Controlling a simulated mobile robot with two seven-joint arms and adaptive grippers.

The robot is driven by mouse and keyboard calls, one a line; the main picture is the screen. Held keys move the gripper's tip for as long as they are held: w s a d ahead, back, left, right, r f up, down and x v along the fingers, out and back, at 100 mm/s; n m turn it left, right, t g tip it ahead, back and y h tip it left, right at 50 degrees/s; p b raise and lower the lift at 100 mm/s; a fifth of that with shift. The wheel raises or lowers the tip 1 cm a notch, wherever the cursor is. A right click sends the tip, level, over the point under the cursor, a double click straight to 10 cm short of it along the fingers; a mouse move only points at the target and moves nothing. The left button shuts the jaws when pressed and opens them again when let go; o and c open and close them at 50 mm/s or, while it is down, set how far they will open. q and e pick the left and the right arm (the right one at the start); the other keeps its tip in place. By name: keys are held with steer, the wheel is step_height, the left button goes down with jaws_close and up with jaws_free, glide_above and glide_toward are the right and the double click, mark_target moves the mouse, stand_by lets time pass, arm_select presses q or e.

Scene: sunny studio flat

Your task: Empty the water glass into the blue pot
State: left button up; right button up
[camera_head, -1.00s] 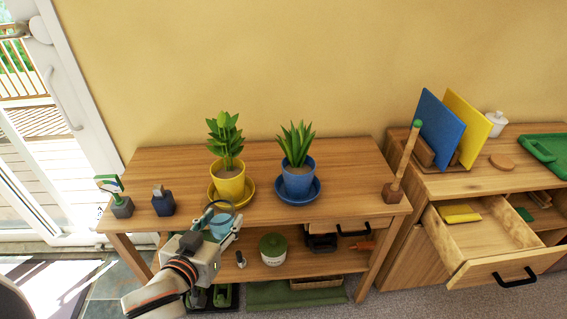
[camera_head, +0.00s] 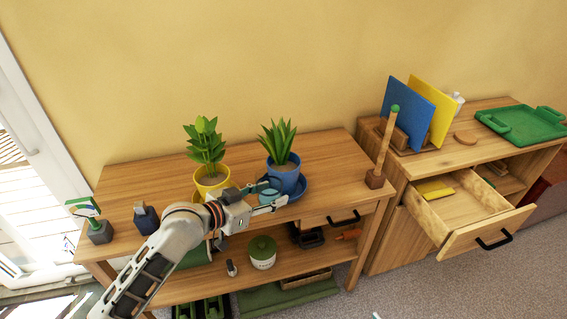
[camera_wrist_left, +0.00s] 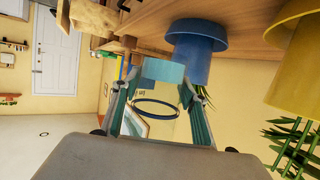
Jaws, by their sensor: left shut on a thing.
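The blue pot (camera_head: 286,178) holds a spiky green plant and stands on a blue saucer on the tabletop. My left gripper (camera_head: 274,194) is shut on the water glass (camera_head: 270,196), just in front of the blue pot. In the left wrist view, which is upside down, pale blue water (camera_wrist_left: 163,71) shows at the base of the glass between the fingers (camera_wrist_left: 156,92), and the round rim hangs below in the picture. The glass looks upright. The blue pot also shows there (camera_wrist_left: 194,50), close beyond the glass. My right gripper is not in view.
A yellow pot (camera_head: 212,187) with a leafy plant stands left of the blue pot, partly behind my arm. A wooden-handled tool (camera_head: 385,150) stands at the table's right end. An open drawer (camera_head: 468,212) juts from the right cabinet.

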arm_select(q)
steer(key=w+d+r+m+g+h, duration=0.1)
steer(key=w+d+r+g+h, duration=0.1)
steer(key=w, duration=0.4)
steer(key=shift+d+r+m+g, duration=0.3)
steer(key=shift+d+r+g, duration=0.4)
steer(key=shift+d+g, duration=0.15)
